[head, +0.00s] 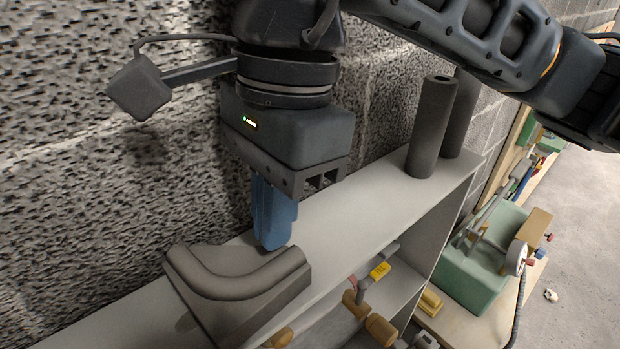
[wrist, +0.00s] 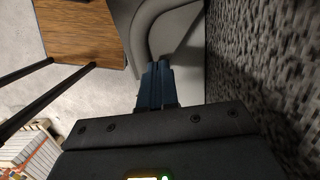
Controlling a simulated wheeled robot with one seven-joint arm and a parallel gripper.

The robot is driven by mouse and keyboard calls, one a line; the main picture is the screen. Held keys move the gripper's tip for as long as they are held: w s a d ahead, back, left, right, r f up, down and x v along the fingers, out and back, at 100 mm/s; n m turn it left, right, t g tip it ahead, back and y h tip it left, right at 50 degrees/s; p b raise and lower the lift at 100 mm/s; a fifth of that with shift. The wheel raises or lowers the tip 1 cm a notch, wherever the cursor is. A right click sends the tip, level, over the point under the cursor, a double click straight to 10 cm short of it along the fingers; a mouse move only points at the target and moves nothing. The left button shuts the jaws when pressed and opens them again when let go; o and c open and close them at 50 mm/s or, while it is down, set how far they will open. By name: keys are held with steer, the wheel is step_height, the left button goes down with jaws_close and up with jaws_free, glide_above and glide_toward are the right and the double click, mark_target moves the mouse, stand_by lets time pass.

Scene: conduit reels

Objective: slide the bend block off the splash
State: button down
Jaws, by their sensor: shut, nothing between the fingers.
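The bend block (head: 240,285), a grey block with a curved raised edge, lies on the pale shelf top near the bottom of the head view. Its curved form (wrist: 168,22) also shows at the top of the wrist view. A dark patch (head: 186,322) lies at the block's left edge; I cannot tell whether it is the splash or shadow. My gripper (head: 272,244) points down with its blue fingers together and empty, at the block's far right side. The fingertips (wrist: 158,66) look very close to the block; contact is unclear.
The shelf top (head: 350,215) runs along a rough block wall (head: 100,150). Two dark cylinders (head: 433,125) stand at its far end. Yellow and brown items (head: 380,270) sit on the lower shelf. A green machine (head: 485,260) stands beyond. The shelf between block and cylinders is clear.

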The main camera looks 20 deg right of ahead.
mark_target(235, 277)
steer(key=a, duration=0.1)
steer(key=s+a, duration=0.1)
steer(key=a, duration=0.1)
steer(key=shift+s+a+r+p, duration=0.15)
steer(key=shift+a+p, duration=0.1)
steer(key=shift+p, duration=0.15)
steer(key=shift+a+f, duration=0.25)
steer(key=shift+f, duration=0.55)
steer(key=shift+s+f+b, duration=0.1)
steer(key=shift+f+b, duration=0.15)
steer(key=shift+b, duration=0.4)
